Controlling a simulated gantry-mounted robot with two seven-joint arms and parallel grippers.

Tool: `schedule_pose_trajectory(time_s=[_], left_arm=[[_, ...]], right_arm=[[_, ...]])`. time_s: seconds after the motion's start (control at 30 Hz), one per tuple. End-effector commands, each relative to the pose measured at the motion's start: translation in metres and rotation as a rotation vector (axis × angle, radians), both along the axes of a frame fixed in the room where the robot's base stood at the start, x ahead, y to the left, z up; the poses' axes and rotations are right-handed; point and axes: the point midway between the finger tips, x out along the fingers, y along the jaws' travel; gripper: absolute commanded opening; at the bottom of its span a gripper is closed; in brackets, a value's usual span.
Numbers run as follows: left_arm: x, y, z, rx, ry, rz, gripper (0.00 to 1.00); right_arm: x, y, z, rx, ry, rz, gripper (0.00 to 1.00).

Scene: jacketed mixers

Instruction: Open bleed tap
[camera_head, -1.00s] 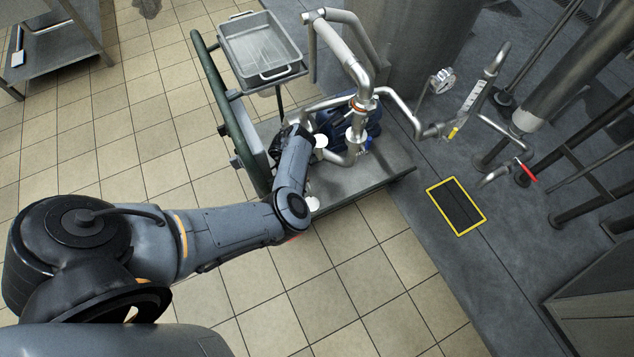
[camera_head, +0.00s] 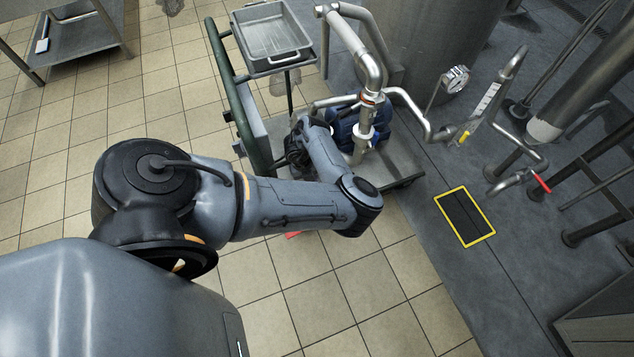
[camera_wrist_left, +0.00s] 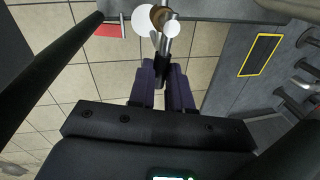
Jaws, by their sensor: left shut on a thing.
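In the left wrist view, my left gripper (camera_wrist_left: 166,82) has its purple fingers shut on a dark, narrow handle (camera_wrist_left: 162,68) below a metal stem. The stem (camera_wrist_left: 168,42) has a brass-coloured end (camera_wrist_left: 160,15) and white round caps beside it; this looks like the bleed tap, but its setting cannot be told. In the head view, my left gripper (camera_head: 297,150) is beside the blue pump (camera_head: 346,130) on the trolley, largely hidden by my arm, and the tap is hidden there. My right gripper is not in view.
The trolley has a green rail (camera_head: 229,90) and a steel tray (camera_head: 272,42). Pipes run right from the pump toward a gauge (camera_head: 456,79), a yellow-handled valve (camera_head: 464,137) and a red-handled valve (camera_head: 542,183). A yellow-framed drain (camera_head: 465,215) lies in the floor.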

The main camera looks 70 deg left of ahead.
Motion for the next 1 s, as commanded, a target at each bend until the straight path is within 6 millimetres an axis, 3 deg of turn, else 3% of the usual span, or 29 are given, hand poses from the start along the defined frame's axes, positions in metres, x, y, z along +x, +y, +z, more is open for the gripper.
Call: schedule_pose_trajectory(time_s=[0.3,0.87,0.9,1.0], left_arm=[[0.001,0.003,-0.002,0.000,0.000,0.140,0.00],[0.001,0.004,0.000,0.002,0.000,0.167,0.00],[0.001,0.004,0.000,0.002,0.000,0.167,0.25],[0.001,0.004,0.000,0.002,0.000,0.166,0.40]], right_arm=[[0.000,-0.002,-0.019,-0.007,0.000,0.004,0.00],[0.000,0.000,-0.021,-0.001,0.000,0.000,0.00],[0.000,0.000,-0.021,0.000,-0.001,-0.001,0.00],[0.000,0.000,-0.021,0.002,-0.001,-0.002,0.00]])
